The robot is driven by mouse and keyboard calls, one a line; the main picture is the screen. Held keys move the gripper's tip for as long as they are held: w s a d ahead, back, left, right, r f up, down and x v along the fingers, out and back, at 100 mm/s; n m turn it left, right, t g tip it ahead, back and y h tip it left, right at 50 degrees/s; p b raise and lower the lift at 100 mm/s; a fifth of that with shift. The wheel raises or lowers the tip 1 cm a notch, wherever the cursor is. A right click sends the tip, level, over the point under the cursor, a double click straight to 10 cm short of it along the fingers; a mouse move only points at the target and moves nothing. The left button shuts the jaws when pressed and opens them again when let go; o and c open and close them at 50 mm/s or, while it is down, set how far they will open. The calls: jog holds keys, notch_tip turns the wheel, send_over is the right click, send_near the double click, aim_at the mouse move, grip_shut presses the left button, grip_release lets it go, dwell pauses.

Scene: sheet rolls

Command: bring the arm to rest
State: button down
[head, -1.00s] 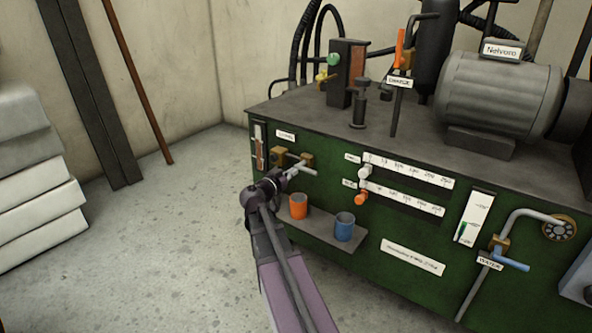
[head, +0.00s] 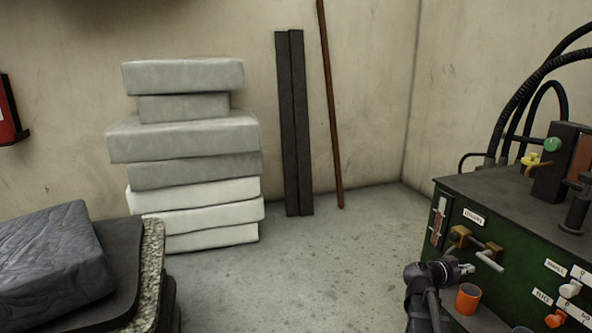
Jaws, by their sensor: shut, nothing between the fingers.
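My gripper (head: 466,268) is at the lower right of the head view, at the end of my dark arm. It is shut and empty. It is in front of the green machine (head: 455,205), close to the orange cup (head: 468,298) and below the brass valve with a grey handle (head: 488,258). I cannot tell whether it touches either. The lower part of my arm is cut off by the bottom edge of the picture.
A stack of grey and white slabs (head: 195,170) stands by the back wall. Dark beams (head: 294,125) and a brown pole (head: 330,105) lean beside it. A dark padded block (head: 50,260) lies at lower left. The grey floor (head: 310,270) in the middle is clear.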

jog(key=s+a+f+n+g+y+p, duration=0.1)
jog(key=s+a+f+n+y, duration=0.35)
jog(key=a, duration=0.65)
jog(key=s+a+f+n+g+y, duration=0.2)
jog(key=s+a+f+n+y, duration=0.3)
jog(key=a, duration=0.6)
jog(key=s+a+f+n+g+y+p, duration=0.1)
jog(key=s+a+f+n+y, duration=0.4)
jog(key=a, duration=0.6)
notch_tip(320, 180, up, 39)
jog(key=w+a+m+y+p, duration=0.1)
jog(key=p, duration=3.7)
jog(key=shift+w, duration=0.3)
jog(key=shift+f, duration=0.1)
